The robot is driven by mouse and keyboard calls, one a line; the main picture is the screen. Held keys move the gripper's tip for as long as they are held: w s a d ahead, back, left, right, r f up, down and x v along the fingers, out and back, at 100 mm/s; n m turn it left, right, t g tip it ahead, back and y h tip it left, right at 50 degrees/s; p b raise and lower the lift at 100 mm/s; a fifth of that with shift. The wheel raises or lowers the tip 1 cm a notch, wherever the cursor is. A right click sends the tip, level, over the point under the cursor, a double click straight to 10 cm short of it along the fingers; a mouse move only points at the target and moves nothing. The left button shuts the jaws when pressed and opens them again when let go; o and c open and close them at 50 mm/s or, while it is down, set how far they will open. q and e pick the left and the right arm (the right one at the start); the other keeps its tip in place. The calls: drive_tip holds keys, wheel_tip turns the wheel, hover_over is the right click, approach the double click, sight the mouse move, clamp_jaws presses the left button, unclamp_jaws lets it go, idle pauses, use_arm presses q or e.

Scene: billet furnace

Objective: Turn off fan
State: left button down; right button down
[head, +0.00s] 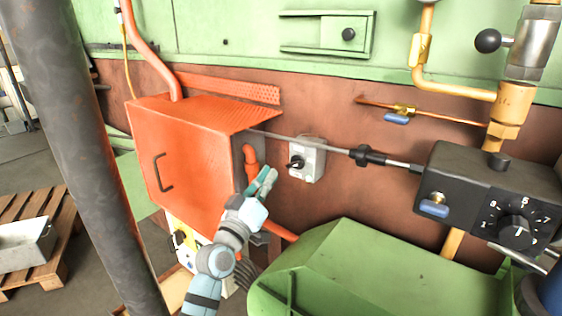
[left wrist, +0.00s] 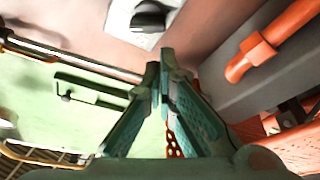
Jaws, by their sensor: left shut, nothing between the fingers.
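A light grey switch box (head: 308,160) with a black rotary knob (head: 296,162) is mounted on the reddish-brown wall, right of the orange cabinet. I cannot tell whether this is the fan's switch, and no fan is recognisable. My left gripper (head: 264,181) is shut and empty, left of and below the switch box, apart from it. In the left wrist view the shut fingers (left wrist: 160,68) point toward the wall. My right gripper does not show.
The orange cabinet (head: 185,150) stands close left of my left gripper. A green housing (head: 350,265) fills the lower middle. A black control box (head: 490,195) with a numbered dial (head: 515,231) is at right. A thin rod (head: 325,147) runs across the wall near the switch box.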

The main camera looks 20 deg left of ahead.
sight(295, 164)
use_arm(q)
drive_tip(key=b+x, duration=0.1)
drive_tip(key=x, duration=0.5)
drive_tip(key=shift+w, duration=0.3)
drive_tip(key=shift+d+r, duration=0.1)
drive_tip(key=shift+r, duration=0.05)
drive_tip(key=shift+n+p, duration=0.4)
